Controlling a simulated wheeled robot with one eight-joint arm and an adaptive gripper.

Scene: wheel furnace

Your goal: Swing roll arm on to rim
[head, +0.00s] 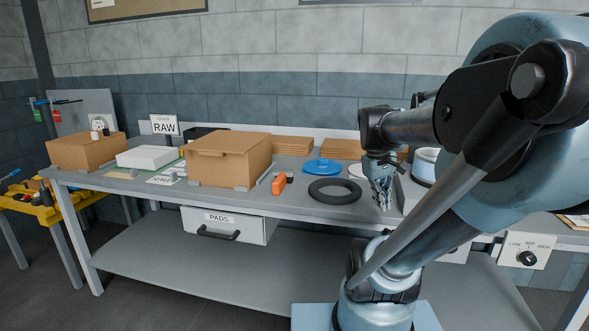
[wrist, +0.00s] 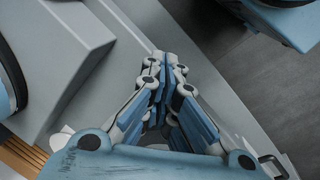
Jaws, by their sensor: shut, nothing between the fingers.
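My gripper (head: 382,197) points down over the bench near its front edge, left of a grey machine block (head: 410,190). The wrist view shows its fingers (wrist: 166,62) together and empty. A white round part with a dark band (head: 427,163), possibly the rim, sits on the block, partly hidden behind my arm. I cannot make out the roll arm; my arm hides much of that area.
A black ring (head: 335,191), blue disc (head: 322,167) and orange-and-black item (head: 280,184) lie left of my gripper. Cardboard boxes (head: 229,160) stand further left. A LOW-MID-HIGH dial panel (head: 526,251) hangs at right. The bench front edge is close to my gripper.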

